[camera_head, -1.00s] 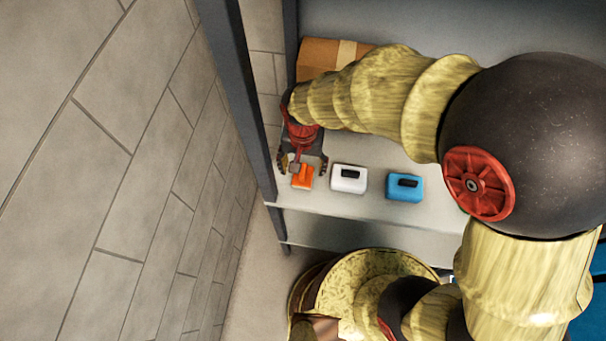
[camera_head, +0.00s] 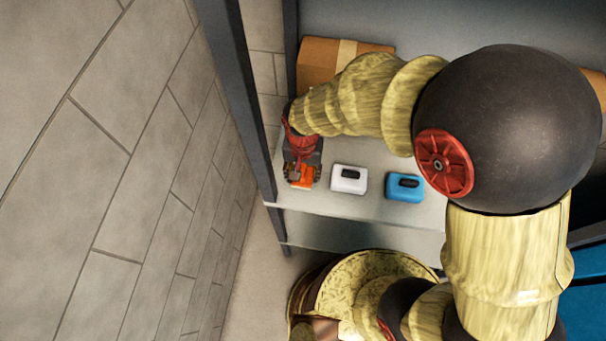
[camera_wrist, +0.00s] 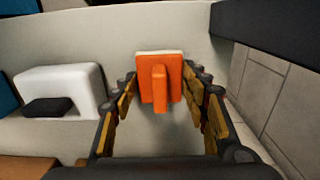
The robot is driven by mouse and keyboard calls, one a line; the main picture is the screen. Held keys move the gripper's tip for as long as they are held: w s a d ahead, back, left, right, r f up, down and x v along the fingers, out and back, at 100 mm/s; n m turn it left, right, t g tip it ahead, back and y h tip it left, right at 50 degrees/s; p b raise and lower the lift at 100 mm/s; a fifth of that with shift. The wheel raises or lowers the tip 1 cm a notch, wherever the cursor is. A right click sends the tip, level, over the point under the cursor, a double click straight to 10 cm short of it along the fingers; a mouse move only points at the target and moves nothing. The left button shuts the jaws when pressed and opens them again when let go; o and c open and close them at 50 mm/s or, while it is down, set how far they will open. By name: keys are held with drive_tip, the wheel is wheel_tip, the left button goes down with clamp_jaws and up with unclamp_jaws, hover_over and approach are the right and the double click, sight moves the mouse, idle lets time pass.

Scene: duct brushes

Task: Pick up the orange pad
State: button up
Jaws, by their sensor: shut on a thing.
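The orange pad (camera_head: 304,178) is at the left end of the grey shelf (camera_head: 345,208) in the head view. In the wrist view the orange pad (camera_wrist: 161,78) has a raised orange handle and a pale edge along its top. My gripper (camera_head: 302,180) is around the pad, with one finger on each side, and the wrist view shows my gripper (camera_wrist: 160,85) with its fingertips at the pad's left and right edges. It is shut on the pad. I cannot tell whether the pad still touches the shelf.
A white pad (camera_head: 349,180) with a black handle lies right of the orange pad, and a blue pad (camera_head: 405,188) lies further right. A cardboard box (camera_head: 320,62) stands behind. A dark shelf post (camera_head: 245,95) and a tiled wall (camera_head: 120,150) are close on the left.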

sight(303, 170)
drive_tip(key=c, duration=0.5)
drive_tip(key=shift+r, duration=0.15)
drive_tip(key=shift+r, duration=0.3)
wheel_tip(303, 170, up, 2)
drive_tip(key=shift+r+p, duration=0.1)
drive_tip(key=shift+p, duration=0.2)
drive_tip(key=s+d+r+p, duration=0.2)
drive_tip(key=s+d+r, duration=0.2)
drive_tip(key=s+r, duration=0.6)
drive_tip(key=s, duration=0.3)
drive_tip(key=shift+s+d, duration=0.15)
drive_tip(key=shift+d, duration=0.05)
